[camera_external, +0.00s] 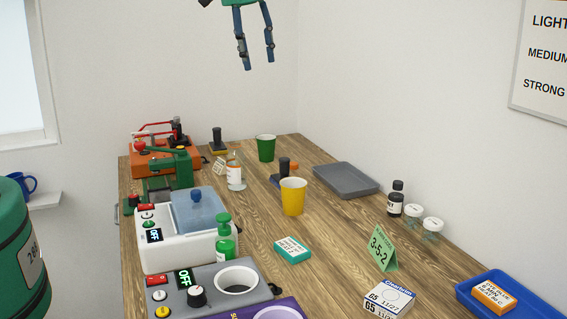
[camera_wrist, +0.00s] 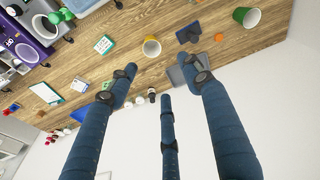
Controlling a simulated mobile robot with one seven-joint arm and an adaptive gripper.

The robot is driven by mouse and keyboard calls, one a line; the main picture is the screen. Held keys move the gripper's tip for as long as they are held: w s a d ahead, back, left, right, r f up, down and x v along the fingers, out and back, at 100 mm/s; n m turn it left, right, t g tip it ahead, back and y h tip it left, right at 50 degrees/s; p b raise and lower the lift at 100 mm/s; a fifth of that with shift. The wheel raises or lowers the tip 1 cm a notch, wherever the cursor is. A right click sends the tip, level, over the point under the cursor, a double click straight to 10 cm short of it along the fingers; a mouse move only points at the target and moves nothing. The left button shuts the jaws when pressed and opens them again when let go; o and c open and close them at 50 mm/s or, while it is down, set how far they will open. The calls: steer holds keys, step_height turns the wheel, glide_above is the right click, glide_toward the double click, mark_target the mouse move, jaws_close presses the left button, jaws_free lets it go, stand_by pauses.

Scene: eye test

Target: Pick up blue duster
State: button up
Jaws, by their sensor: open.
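The blue duster (camera_external: 276,180) looks like a small block with a blue base and a black upright handle. It stands on the wooden table behind the yellow cup (camera_external: 293,197), which partly hides it in the external view. In the wrist view the duster (camera_wrist: 188,35) lies near the top, between the yellow cup (camera_wrist: 151,48) and the green cup (camera_wrist: 246,17). My gripper (camera_external: 258,63) is open and empty, high above the far part of the table. Its dark blue fingers are spread in the wrist view (camera_wrist: 158,82), well apart from the duster.
The grey tray (camera_external: 345,180) lies right of the duster, and a small orange item (camera_external: 294,166) is close by it. The green cup (camera_external: 265,148) stands behind. A similar black-handled block (camera_external: 217,141), a bottle (camera_external: 235,172) and machines line the left side. The wall is behind.

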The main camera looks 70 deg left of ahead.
steer(key=w+a+f+n+g+p, duration=0.1)
steer(key=w+a+f+p, duration=0.2)
steer(key=w+a+f, duration=0.55)
steer(key=n+g+p, duration=0.1)
steer(key=p, duration=0.1)
glide_above(285, 158)
step_height(285, 158, down, 13)
steer(key=shift+s+a, duration=0.1)
steer(key=shift+a, duration=0.05)
steer(key=shift+f, duration=0.1)
steer(key=shift+f+p, duration=0.5)
steer(key=shift+f, duration=3.75)
steer(key=shift+f, duration=0.1)
steer(key=shift+f+p, duration=0.55)
steer(key=shift+f, duration=1.95)
